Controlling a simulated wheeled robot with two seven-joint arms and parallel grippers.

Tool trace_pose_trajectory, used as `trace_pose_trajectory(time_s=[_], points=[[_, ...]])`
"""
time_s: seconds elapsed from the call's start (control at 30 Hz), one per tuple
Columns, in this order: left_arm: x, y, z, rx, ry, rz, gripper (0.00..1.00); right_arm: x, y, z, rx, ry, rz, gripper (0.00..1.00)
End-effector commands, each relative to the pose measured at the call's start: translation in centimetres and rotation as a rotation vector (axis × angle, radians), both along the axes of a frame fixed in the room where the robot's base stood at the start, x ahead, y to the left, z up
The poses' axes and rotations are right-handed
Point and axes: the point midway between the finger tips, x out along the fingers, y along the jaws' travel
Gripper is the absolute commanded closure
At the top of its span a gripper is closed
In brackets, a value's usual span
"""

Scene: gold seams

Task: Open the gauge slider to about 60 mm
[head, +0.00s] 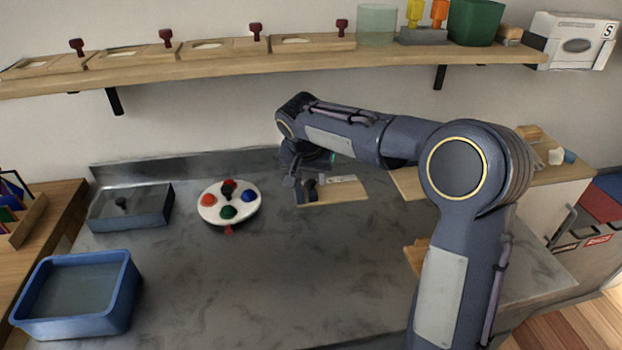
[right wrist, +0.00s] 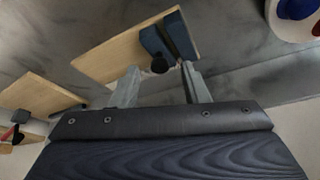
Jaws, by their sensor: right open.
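The gauge is a light wooden board (head: 345,190) on the grey counter, with dark blue jaw blocks (head: 305,192) at its left end. In the right wrist view the board (right wrist: 118,52) carries the dark blue blocks (right wrist: 170,38) close together, with a round black knob (right wrist: 160,65) on the near side. My right gripper (head: 296,181) is over the left end of the gauge. In the right wrist view its fingers (right wrist: 161,78) are apart, one on each side of the knob, with nothing clearly gripped. Contact cannot be told. My left gripper is not in view.
A white round palette (head: 229,215) with coloured knobs lies left of the gauge. A wooden shelf (head: 240,67) runs above. The counter in front of the gauge is clear.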

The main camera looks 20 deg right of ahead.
Motion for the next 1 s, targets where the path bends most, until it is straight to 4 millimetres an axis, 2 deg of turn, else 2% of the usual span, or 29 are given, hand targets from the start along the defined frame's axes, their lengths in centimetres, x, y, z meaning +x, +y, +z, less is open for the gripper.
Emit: trace_pose_trajectory(time_s=[0.1,0.37,0.7,0.9,1.0], points=[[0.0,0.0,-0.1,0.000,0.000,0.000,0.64,0.2,-0.2,-0.7,0.000,0.002,0.001,0.59],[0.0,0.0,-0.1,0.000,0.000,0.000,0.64,0.2,-0.2,-0.8,0.000,0.000,0.001,0.59],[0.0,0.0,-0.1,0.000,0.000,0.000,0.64,0.2,-0.2,-0.8,0.000,0.000,0.001,1.00],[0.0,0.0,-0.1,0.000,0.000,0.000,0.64,0.2,-0.2,-0.8,0.000,0.000,0.001,1.00],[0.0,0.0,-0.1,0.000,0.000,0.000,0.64,0.0,-1.2,-0.8,0.000,0.000,-0.003,1.00]])
